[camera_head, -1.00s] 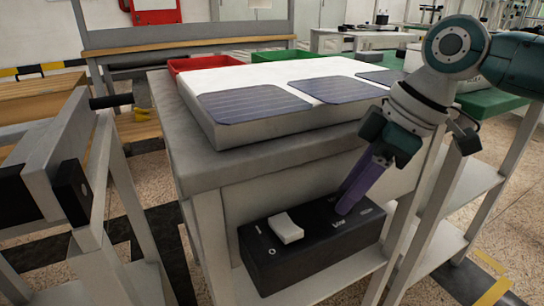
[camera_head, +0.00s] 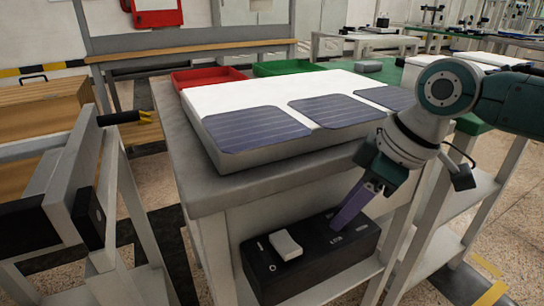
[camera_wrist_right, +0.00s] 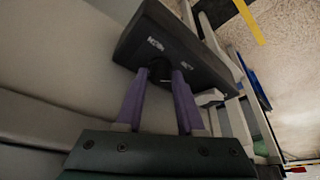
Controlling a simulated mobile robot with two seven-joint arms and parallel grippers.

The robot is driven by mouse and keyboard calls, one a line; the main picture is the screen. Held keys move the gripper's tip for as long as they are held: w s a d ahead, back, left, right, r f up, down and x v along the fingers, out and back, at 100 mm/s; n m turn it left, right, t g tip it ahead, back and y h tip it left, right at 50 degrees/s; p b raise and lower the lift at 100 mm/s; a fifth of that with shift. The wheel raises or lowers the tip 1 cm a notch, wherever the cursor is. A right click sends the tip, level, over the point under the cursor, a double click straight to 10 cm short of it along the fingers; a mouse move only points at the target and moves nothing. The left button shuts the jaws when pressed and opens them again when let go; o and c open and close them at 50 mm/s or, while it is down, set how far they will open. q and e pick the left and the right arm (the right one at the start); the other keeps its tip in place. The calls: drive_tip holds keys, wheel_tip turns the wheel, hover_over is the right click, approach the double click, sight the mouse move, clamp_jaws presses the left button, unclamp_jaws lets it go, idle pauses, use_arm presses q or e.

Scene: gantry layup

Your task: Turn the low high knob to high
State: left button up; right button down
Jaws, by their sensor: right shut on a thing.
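The control box (camera_head: 312,266) is black and sits on the shelf under the table, with a white rocker switch (camera_head: 286,245) and small white labels on top. My right gripper (camera_head: 336,224) reaches down to the box top with its purple fingers. In the right wrist view its fingers (camera_wrist_right: 160,75) are shut on the dark knob (camera_wrist_right: 160,70), which shows between the fingertips. The fingers hide the knob in the head view. White lettering is on the box face (camera_wrist_right: 170,52) in the wrist view, too blurred to read surely. My left gripper is not in view.
The grey table (camera_head: 196,170) overhangs the box and carries a white slab (camera_head: 260,85) with dark blue panels (camera_head: 255,129). Red (camera_head: 190,78) and green (camera_head: 282,68) trays stand behind the slab. A grey frame (camera_head: 75,180) stands at the left.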

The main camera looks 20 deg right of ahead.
drive_tip(key=m+p, duration=0.2)
drive_tip(key=p, duration=0.1)
drive_tip(key=m+h+p, duration=0.1)
drive_tip(key=m+p, duration=0.1)
drive_tip(key=m+t+h+p, duration=0.1)
drive_tip(key=m+p, duration=0.1)
drive_tip(key=p, duration=0.1)
drive_tip(key=shift+s+a+r+p, duration=0.1)
drive_tip(key=shift+a+r+p, duration=0.15)
drive_tip(key=shift+r+p, duration=0.1)
drive_tip(key=m+p, duration=0.1)
drive_tip(key=m+h+p, duration=0.1)
drive_tip(key=m, duration=0.1)
drive_tip(key=shift+a+f, duration=0.1)
drive_tip(key=shift+f, duration=0.1)
drive_tip(key=shift+f+m+h+p, duration=0.1)
drive_tip(key=shift+m+h+p, duration=0.3)
drive_tip(key=shift+m, duration=0.5)
drive_tip(key=m+h, duration=0.1)
drive_tip(key=m, duration=0.1)
drive_tip(key=shift+a+f+m+g, duration=0.1)
drive_tip(key=shift+m+g, duration=0.2)
drive_tip(key=shift+m, duration=0.1)
drive_tip(key=m+g+h+b, duration=0.1)
drive_tip(key=m, duration=0.3)
drive_tip(key=shift+m+b, duration=0.3)
drive_tip(key=shift+b, duration=0.1)
drive_tip(key=shift+h, duration=0.3)
